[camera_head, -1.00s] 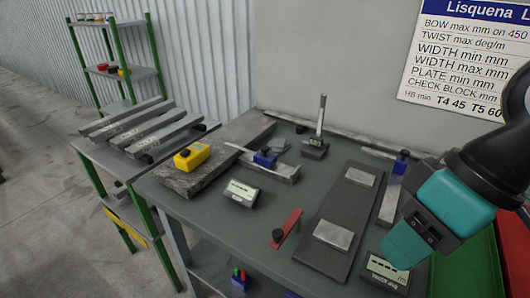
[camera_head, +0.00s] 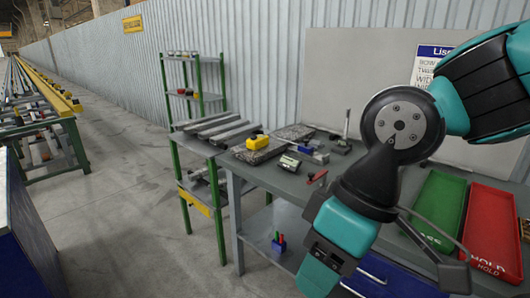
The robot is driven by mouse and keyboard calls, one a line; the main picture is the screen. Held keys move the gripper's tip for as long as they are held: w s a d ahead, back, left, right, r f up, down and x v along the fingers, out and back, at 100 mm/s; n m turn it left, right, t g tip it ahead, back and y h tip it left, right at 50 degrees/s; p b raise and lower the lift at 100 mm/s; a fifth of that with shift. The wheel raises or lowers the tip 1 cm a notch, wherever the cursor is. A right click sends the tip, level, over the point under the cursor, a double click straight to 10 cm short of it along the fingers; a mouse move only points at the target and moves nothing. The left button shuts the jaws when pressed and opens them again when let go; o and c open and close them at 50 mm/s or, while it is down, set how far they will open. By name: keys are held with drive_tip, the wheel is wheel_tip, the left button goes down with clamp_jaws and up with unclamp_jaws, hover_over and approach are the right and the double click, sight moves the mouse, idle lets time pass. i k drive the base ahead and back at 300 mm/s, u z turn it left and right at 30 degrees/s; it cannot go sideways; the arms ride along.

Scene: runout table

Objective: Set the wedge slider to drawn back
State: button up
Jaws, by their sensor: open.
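A small blue block (camera_head: 320,157) sits on a grey metal piece on the table, behind the display box. It may be the wedge slider, but it is too small here to tell its setting. My gripper (camera_head: 318,276) hangs at the bottom centre, in front of the table, well apart from the blue block. It is open. Its fingertips are not clearly seen, and nothing shows held.
The grey table (camera_head: 262,180) also bears a yellow device (camera_head: 257,142) on a stone slab, a display box (camera_head: 289,163), a red-handled tool (camera_head: 317,177) and an upright gauge (camera_head: 346,128). Green (camera_head: 440,205) and red (camera_head: 490,225) trays lie right. A green-framed rack (camera_head: 195,85) stands behind left.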

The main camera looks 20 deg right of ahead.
sight(306, 148)
drive_tip(key=u, duration=0.65)
drive_tip(key=i, duration=1.5)
drive_tip(key=z, duration=0.85)
drive_tip(key=i, duration=0.95)
drive_tip(key=z, duration=0.65)
